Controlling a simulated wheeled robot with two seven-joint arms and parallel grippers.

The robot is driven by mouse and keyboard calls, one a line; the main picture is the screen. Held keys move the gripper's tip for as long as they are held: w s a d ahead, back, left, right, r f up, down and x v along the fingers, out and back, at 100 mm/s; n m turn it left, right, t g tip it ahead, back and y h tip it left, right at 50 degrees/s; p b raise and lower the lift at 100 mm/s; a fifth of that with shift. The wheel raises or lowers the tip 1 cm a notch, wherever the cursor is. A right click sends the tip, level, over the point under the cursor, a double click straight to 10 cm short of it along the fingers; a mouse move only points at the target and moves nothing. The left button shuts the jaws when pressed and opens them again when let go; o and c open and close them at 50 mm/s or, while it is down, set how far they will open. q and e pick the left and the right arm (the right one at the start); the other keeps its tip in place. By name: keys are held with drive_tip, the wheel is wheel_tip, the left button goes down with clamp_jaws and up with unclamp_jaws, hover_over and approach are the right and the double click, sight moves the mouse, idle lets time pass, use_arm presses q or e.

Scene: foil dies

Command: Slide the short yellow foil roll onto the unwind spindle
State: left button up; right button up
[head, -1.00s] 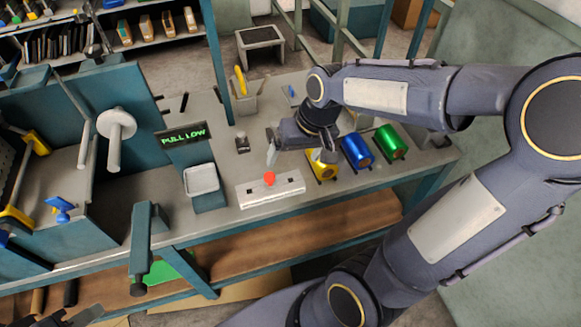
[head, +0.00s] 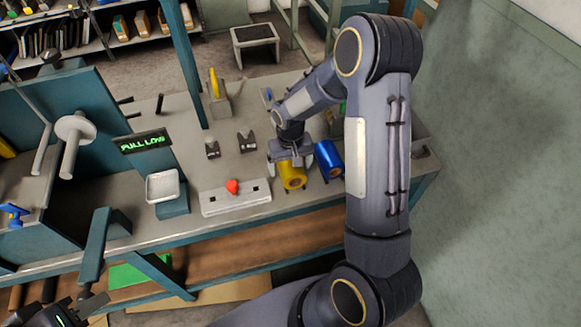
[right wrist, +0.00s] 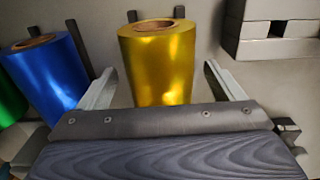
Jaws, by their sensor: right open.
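The short yellow foil roll (head: 291,175) lies on the bench beside the blue roll; it also shows in the right wrist view (right wrist: 158,65). My right gripper (head: 291,163) is over the yellow roll. In the right wrist view its two open fingers (right wrist: 158,85) stand on either side of the roll, with small gaps. The unwind spindle is probably the pale rod with a round flange (head: 72,150) on the teal machine at the left. My left gripper (head: 68,312) shows only in part at the bottom left; its fingers are unclear.
A blue roll (head: 328,158) is close right of the yellow one. A green roll (right wrist: 8,105) is partly hidden. A white box with a red button (head: 235,198), a tray (head: 163,186) and a "PULL LOW" display (head: 146,141) lie between the rolls and the spindle.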

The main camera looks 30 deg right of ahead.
drive_tip(key=shift+f, duration=0.6)
drive_tip(key=c, duration=1.2)
drive_tip(key=shift+c, duration=0.4)
drive_tip(key=shift+r, duration=0.2)
